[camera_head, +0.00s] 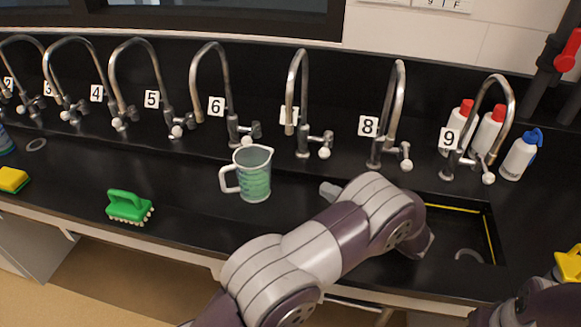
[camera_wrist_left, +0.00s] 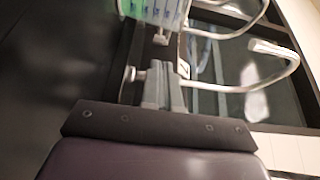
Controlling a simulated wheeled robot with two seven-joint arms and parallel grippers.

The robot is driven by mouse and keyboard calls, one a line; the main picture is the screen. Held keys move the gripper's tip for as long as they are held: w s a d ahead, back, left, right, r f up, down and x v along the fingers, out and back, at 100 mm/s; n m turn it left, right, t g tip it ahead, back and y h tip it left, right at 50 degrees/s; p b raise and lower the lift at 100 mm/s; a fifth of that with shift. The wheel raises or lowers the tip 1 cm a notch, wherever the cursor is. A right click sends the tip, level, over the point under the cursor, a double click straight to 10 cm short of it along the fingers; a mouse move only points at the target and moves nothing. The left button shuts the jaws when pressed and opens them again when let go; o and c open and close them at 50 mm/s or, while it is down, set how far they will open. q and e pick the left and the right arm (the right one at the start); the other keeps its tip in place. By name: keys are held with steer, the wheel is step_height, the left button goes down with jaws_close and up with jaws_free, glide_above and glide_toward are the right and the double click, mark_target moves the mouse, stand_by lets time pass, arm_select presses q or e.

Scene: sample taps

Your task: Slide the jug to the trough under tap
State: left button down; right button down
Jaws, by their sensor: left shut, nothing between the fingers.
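The jug (camera_head: 256,184) is clear with a green tint and measuring marks. A sunken black trough (camera_head: 489,232) with yellow edging lies at right, partly hidden by my arm.
Curved taps line the back, including tap 6 (camera_head: 232,125), tap 8 (camera_head: 374,150) and tap 9 (camera_head: 448,171). A green brush (camera_head: 128,205) and yellow sponge (camera_head: 13,179) lie left. Bottles (camera_head: 519,156) stand back right. The counter between brush and jug is clear.

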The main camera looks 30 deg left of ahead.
mark_target(243, 179)
arm_select(q)
steer(key=shift+w+a, duration=0.1)
steer(key=shift+a, duration=0.05)
steer(key=p+x, duration=0.1)
steer(key=x, duration=0.8)
steer(key=a, duration=0.1)
steer(key=s+a+p, duration=0.1)
steer(key=a, duration=0.1)
steer(key=shift+s, duration=0.3)
steer(key=shift+s+a, duration=0.25)
steer(key=shift+a, duration=0.05)
steer(key=a+p, duration=0.1)
steer(key=s+a+r+p, duration=0.1)
steer(key=p, duration=0.1)
steer(key=shift+s+a, duration=0.3)
steer(key=shift+s, duration=0.05)
steer(key=s+a, duration=0.1)
steer(key=a, duration=0.1)
steer(key=s+a+p, duration=0.2)
steer(key=a, duration=0.1)
steer(key=shift+s+a+f, duration=0.25)
steer(key=shift+a+f, duration=0.1)
steer(key=shift+f, duration=0.15)
